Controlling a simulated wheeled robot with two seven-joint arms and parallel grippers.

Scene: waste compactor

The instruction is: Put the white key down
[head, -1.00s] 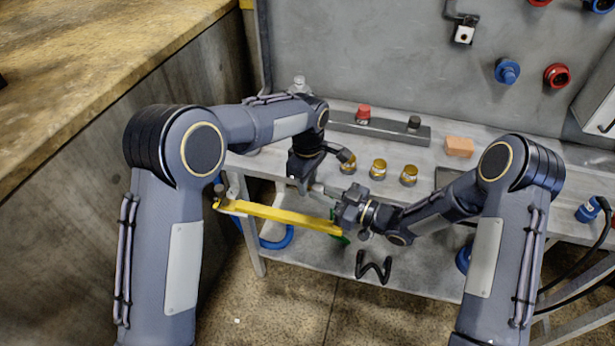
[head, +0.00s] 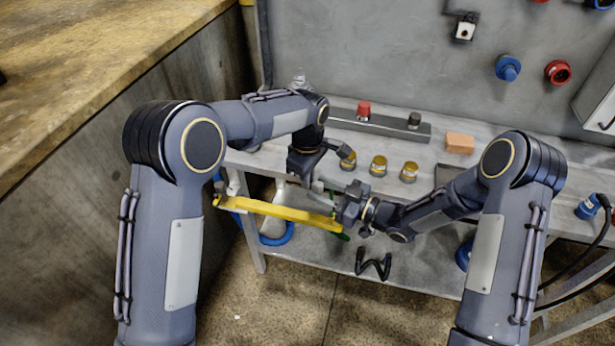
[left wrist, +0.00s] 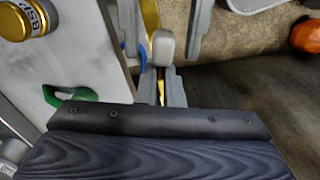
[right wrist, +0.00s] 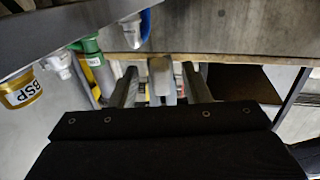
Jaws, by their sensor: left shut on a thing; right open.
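The white key (left wrist: 163,48) is a pale, rounded block in the left wrist view. My left gripper (left wrist: 161,90) is shut on it, its narrow fingers at the lower end of the block. In the right wrist view the key (right wrist: 160,72) sits between the wide-apart fingers of my right gripper (right wrist: 161,88), with a gap on both sides. In the head view my left gripper (head: 318,188) and right gripper (head: 340,199) face each other closely, at the front edge of the bench. The key is too small and covered to make out there.
A yellow bar (head: 275,211) runs just below the grippers. The grey bench (head: 440,150) holds several gold-capped fittings (head: 378,166), an orange block (head: 459,143) and a grey rail with a red knob (head: 363,110). A black bent hook (head: 373,265) lies on the lower shelf.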

